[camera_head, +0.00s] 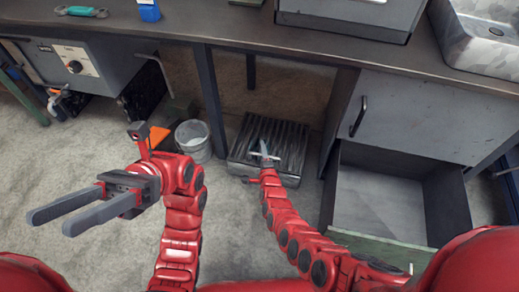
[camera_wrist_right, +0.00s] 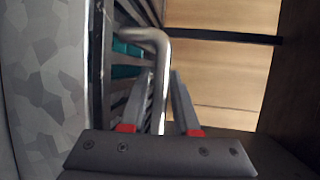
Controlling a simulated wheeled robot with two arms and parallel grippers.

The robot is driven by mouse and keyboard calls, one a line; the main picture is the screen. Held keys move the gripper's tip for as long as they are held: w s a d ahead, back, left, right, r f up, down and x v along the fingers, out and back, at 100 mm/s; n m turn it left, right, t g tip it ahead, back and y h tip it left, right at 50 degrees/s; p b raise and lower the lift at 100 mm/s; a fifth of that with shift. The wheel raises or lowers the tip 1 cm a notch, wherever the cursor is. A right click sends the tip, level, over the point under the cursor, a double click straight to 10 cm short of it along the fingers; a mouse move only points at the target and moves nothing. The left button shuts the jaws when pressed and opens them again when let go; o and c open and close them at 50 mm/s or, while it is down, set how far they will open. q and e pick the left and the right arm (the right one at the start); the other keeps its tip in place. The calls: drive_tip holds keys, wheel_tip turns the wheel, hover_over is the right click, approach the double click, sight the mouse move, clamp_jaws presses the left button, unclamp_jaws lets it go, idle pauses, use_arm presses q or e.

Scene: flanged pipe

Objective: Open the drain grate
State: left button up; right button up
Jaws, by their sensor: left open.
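The drain grate (camera_head: 290,143) is a dark slatted panel in a low grey frame on the floor under the bench. In the right wrist view, its slats (camera_wrist_right: 125,12) show at the upper left, beside a bent metal handle (camera_wrist_right: 150,35). My right gripper (camera_head: 264,155) is over the grate. Its fingers (camera_wrist_right: 160,88) lie on both sides of the handle's straight part and appear closed on it. My left gripper (camera_head: 52,220) is open and empty, held out at the left, well away from the grate.
A grey bucket (camera_head: 194,140) stands just left of the grate. An open drawer (camera_head: 450,205) juts out at the right, near my right arm. The bench (camera_head: 225,28) overhangs the grate. The floor (camera_head: 60,165) at left is clear.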

clamp_jaws()
idle(1.5)
